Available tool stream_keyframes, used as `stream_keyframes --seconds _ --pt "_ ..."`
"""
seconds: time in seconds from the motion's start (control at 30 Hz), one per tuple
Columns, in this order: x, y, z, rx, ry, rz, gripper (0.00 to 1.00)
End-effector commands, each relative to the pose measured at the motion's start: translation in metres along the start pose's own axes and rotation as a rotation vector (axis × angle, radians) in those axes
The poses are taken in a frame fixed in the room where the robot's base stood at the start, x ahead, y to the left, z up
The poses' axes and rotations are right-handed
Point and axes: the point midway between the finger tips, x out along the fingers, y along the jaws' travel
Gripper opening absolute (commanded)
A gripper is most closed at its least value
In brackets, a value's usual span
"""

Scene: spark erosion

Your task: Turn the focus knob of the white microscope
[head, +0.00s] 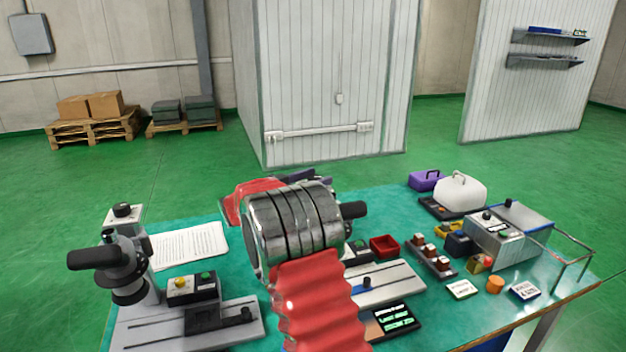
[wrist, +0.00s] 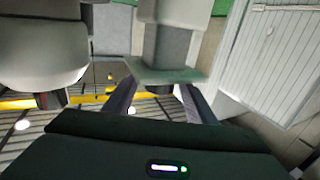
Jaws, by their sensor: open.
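In the head view my arm covers most of a microscope in the middle of the table. Its pale base plate (head: 385,288) shows at right, and a black cylinder (head: 353,210) sticks out beside my arm. In the wrist view my gripper (wrist: 158,92) is open, with one finger on each side of a pale grey column (wrist: 168,42). I cannot tell whether the fingers touch it. A whitish rounded body (wrist: 42,45) with a dark cylinder below it fills the upper left. I cannot clearly identify the focus knob.
A darker grey microscope (head: 122,268) stands at the table's left. A red tray (head: 384,247), a control box (head: 494,240), a white case (head: 460,193) and small parts crowd the right. A paper sheet (head: 190,245) lies at the left on the green mat.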

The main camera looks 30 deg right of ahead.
Motion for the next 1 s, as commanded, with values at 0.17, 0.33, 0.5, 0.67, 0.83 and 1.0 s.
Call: stream_keyframes --seconds 0.17,0.33,0.5,0.67,0.83,1.0 --pt "0.0018 -0.0003 0.0002 -0.001 0.000 -0.001 0.51" --pt "0.0016 -0.0002 0.0003 -0.001 0.000 -0.001 0.48" --pt "0.0015 -0.0002 0.0002 -0.001 0.000 -0.001 0.36" --pt "0.0014 -0.0004 0.0002 0.000 0.000 -0.001 0.25" --pt "0.0012 -0.0009 0.0000 0.000 0.000 -0.003 0.13" --pt "0.0012 -0.0013 -0.0005 0.000 0.000 -0.008 0.10"
